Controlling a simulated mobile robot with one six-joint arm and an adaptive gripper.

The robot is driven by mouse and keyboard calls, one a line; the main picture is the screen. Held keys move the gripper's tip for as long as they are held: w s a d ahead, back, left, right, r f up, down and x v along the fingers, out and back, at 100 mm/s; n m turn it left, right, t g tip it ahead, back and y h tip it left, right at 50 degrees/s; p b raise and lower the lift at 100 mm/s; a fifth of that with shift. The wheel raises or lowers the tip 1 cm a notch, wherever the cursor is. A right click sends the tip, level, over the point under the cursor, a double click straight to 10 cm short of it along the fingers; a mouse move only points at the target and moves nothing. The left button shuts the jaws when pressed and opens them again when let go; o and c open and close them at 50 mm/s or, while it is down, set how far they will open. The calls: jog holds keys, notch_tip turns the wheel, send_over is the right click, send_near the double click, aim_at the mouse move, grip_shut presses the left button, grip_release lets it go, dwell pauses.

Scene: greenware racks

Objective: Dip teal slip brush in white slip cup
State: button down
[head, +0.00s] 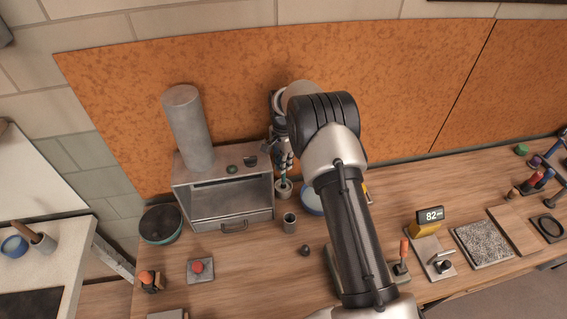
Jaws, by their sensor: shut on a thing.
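My gripper (285,162) is shut on the teal slip brush (283,180), of which only a short teal length shows below the fingers. The brush points down over a small pale cup (284,193), which looks like the white slip cup. Its lower end is at or inside the cup's mouth; I cannot tell how deep it goes or whether it touches slip. The gripper is above the cup, just right of the grey cabinet. The bristles are hidden.
A grey metal cabinet (232,212) with a tall cylinder (187,128) stands close on the left. A grey cup (289,223) stands in front of the pale cup. A blue-rimmed bowl (310,201) is partly behind my arm. Orange board (230,60) backs the bench.

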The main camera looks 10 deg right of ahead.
jog(key=shift+f+b, duration=0.6)
jog(key=shift+f, duration=0.3)
jog(key=shift+s+f, duration=0.1)
jog(key=shift+f, duration=0.05)
jog(key=shift+s+f, duration=0.15)
jog(key=shift+f, duration=0.1)
jog(key=shift+r, duration=0.1)
jog(key=shift+w+r+p, duration=0.15)
jog(key=shift+r+p, duration=0.85)
jog(key=shift+r, duration=1.05)
jog(key=shift+w+r+p, duration=0.1)
jog(key=shift+r+p, duration=0.85)
jog(key=shift+r, duration=1.15)
